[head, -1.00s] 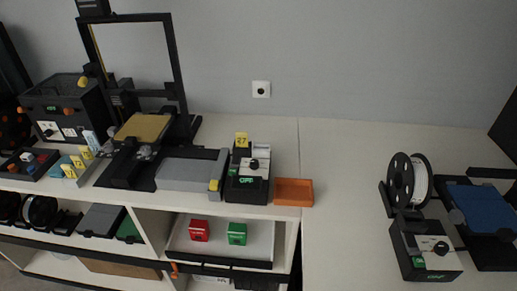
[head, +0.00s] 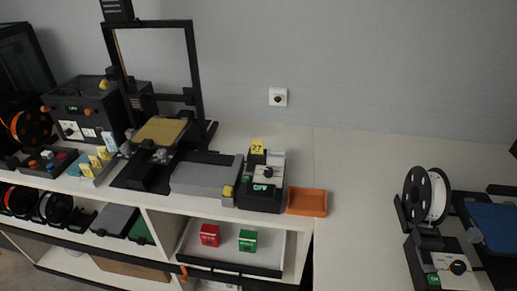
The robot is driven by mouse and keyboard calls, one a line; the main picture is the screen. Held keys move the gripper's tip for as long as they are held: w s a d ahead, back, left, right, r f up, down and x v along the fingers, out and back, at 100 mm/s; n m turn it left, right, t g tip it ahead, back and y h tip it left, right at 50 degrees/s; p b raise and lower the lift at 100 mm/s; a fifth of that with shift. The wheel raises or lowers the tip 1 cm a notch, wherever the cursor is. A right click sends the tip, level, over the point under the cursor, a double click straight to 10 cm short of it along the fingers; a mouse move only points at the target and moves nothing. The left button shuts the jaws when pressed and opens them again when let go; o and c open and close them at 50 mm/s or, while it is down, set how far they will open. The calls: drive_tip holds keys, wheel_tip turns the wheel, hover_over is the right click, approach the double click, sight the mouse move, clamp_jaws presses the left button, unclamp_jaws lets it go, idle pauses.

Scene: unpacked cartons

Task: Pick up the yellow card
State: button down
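A small yellow card (head: 257,146) with dark digits, which look like 27, stands upright at the back of a black and grey control box (head: 261,195). Several more yellow cards (head: 95,161) with dark marks stand in a small light holder (head: 88,180) at the left, beside the printer. I cannot tell from the picture which card the task means. My gripper is not in view.
An orange tray (head: 307,202) sits right of the control box. The white tabletop (head: 360,185) right of it is clear, up to a spool (head: 427,196).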

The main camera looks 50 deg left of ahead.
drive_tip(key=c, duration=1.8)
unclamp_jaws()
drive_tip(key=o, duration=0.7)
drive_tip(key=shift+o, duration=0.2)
